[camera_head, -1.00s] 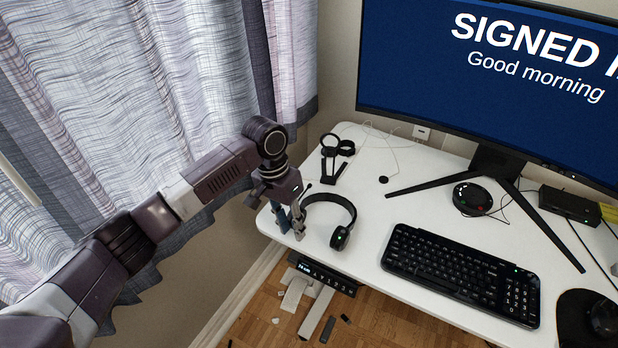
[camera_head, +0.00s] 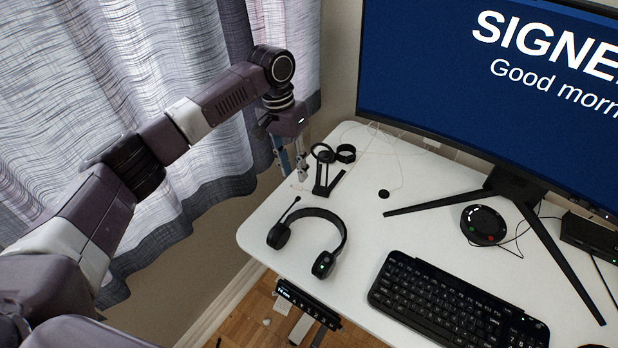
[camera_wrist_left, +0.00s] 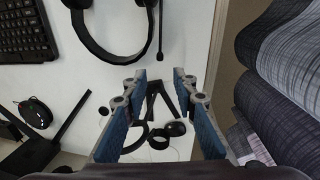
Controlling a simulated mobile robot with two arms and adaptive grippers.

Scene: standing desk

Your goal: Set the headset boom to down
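The black headset (camera_head: 341,222) lies on the white desk near its left front corner, with a green light on its right ear cup (camera_head: 323,265). Its thin boom (camera_head: 290,210) sticks out from the left ear cup (camera_head: 278,237) toward the back of the desk, on the headband's side. In the left wrist view the boom (camera_wrist_left: 160,38) shows at the top, beside the headband (camera_wrist_left: 95,45). My left gripper (camera_head: 294,177) is behind the headset, near the desk's left edge. Its fingers (camera_wrist_left: 160,78) are apart with nothing between them, clear of the boom. My right gripper is not in view.
A black stand (camera_head: 326,178) stands close to my left gripper. The keyboard (camera_head: 450,305) lies right of the headset; the monitor (camera_head: 480,90) and a round puck (camera_head: 483,225) are farther back. A curtain (camera_head: 180,70) hangs at the left. White desk is clear around the headset.

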